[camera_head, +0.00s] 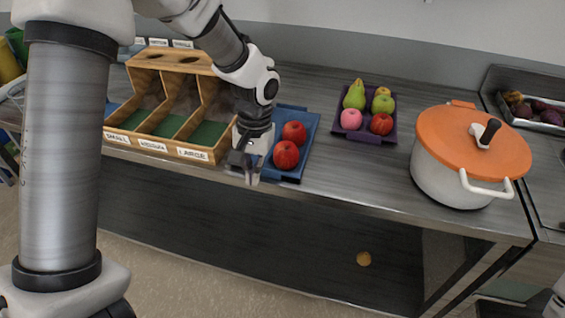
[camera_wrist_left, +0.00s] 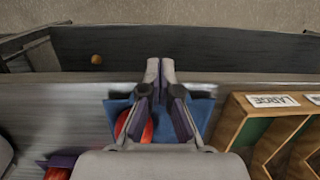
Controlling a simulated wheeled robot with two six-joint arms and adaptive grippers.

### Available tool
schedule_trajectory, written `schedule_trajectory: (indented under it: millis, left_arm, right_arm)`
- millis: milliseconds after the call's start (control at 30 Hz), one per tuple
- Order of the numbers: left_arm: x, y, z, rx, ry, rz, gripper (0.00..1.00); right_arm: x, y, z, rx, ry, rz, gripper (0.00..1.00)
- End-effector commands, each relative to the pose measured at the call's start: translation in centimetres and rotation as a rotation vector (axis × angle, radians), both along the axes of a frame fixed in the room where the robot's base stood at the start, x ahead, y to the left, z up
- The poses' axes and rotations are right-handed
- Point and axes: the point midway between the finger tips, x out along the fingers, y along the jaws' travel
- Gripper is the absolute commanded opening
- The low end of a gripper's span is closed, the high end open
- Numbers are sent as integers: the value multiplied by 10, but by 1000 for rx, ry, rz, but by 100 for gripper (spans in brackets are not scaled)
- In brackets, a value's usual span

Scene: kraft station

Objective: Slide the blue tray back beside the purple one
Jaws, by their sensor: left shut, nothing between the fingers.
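The blue tray (camera_head: 309,136) lies on the metal counter between the wooden sorter and the purple tray, with two red apples (camera_head: 286,155) on it. The purple tray (camera_head: 347,133) lies further right and back, with a green pear and several round fruits on it. A gap of bare counter separates the two trays. My left gripper (camera_head: 247,176) is shut and empty, at the front left part of the blue tray near the counter edge. In the left wrist view the left gripper (camera_wrist_left: 160,66) reaches over the blue tray (camera_wrist_left: 203,112) and hides part of it. Contact cannot be told. My right gripper is not in view.
A wooden sorter (camera_head: 180,150) with labelled slots stands close left of the blue tray. A white pot with an orange lid (camera_head: 465,140) stands right of the purple tray. An orange round thing (camera_head: 363,259) lies below the counter.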

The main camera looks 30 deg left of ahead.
Motion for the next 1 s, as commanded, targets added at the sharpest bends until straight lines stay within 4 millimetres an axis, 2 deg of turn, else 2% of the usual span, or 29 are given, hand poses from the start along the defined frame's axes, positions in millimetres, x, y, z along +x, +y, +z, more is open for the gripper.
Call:
schedule_trajectory:
  millis: [33, 100, 200, 267, 467, 800, 1000]
  left_arm:
    - [6, 1, 17, -6, -46, 4, 0]
    - [12, 1, 34, -12, -92, 7, 0]
    - [16, 1, 50, -14, -132, 9, 0]
    - [16, 1, 51, -15, -140, 7, 0]
    - [15, 1, 27, -15, -134, 9, 0]
    - [15, 1, -48, -14, -133, 8, 0]
    - [47, 8, -46, -14, -139, 8, 0]
  right_arm:
    - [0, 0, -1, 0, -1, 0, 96]
    - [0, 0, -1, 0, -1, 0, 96]
    - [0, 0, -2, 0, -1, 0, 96]
    - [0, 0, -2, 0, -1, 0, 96]
    - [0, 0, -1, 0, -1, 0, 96]
    - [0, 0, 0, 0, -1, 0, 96]
    - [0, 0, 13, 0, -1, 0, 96]
